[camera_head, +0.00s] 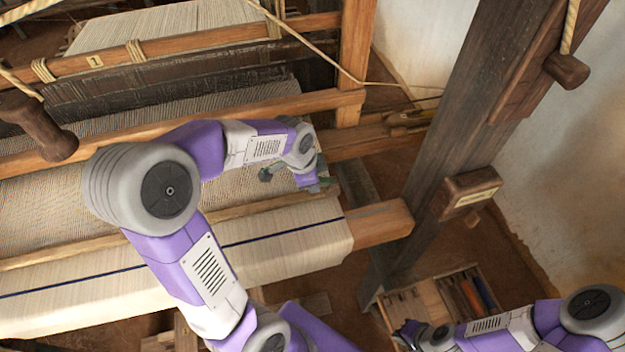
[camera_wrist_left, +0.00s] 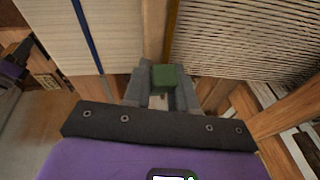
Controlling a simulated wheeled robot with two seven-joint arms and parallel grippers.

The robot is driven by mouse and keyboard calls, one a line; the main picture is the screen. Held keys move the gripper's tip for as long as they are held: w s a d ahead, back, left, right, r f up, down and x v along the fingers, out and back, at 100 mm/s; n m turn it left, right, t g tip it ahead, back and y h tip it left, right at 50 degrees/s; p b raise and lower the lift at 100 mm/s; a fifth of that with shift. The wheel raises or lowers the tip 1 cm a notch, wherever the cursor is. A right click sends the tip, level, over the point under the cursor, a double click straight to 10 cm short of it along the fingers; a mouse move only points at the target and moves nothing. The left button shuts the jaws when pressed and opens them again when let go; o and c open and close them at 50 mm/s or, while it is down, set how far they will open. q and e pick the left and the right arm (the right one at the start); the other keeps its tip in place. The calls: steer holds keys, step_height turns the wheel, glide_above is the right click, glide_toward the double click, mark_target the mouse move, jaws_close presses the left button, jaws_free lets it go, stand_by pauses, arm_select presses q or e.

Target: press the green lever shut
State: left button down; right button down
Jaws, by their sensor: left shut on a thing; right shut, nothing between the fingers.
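The green lever (camera_wrist_left: 164,77) is a small green block at the right end of the loom's front beam. In the left wrist view it sits between the two grey fingers of my left gripper (camera_wrist_left: 162,92), which is shut on it. In the head view my left gripper (camera_head: 318,186) is at the cloth's right edge, with only a bit of green showing beside it; my arm and gripper hide the rest. My right gripper (camera_head: 405,335) is shut and empty, low in the head view, over the wooden box.
The wooden box (camera_head: 430,303) holds several coloured sticks at lower right. A dark post (camera_head: 465,130) with a labelled wooden block (camera_head: 467,192) stands right of the loom. Woven cloth (camera_head: 285,240) with a blue stripe lies over the front beam. Ropes hang above.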

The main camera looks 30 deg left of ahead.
arm_select(q)
steer(key=c, duration=1)
jaws_free()
steer(key=v, duration=0.7)
steer(key=shift+s+r, duration=0.1)
steer(key=shift+r, duration=0.2)
